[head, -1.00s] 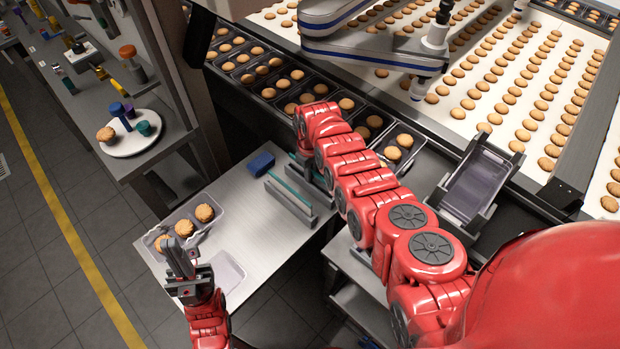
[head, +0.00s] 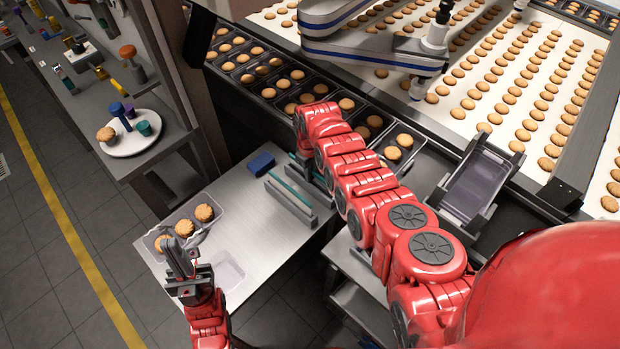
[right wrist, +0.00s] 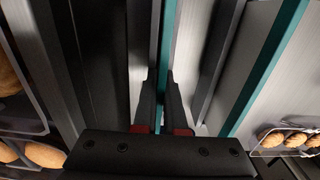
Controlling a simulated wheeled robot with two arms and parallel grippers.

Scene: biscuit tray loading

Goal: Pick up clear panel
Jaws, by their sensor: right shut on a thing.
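Two thin upright panels with teal edges stand in grey slotted holders on the steel table. In the right wrist view, the teal edge of one panel (right wrist: 165,45) runs between the fingers of my right gripper (right wrist: 161,105), which is shut on it. The other teal-edged panel (right wrist: 272,65) stands apart to the right; it also shows in the head view (head: 290,188). In the head view my right gripper is mostly hidden by its arm. My left gripper (head: 179,256) is beside a clear tray (head: 221,213) of biscuits; its finger gap is unclear.
A blue block (head: 261,164) lies behind the holders. An empty clear tray (head: 229,271) lies near the table's front edge. A row of biscuit trays and a conveyor (head: 455,130) are behind. A cradle (head: 470,190) stands right of my right arm.

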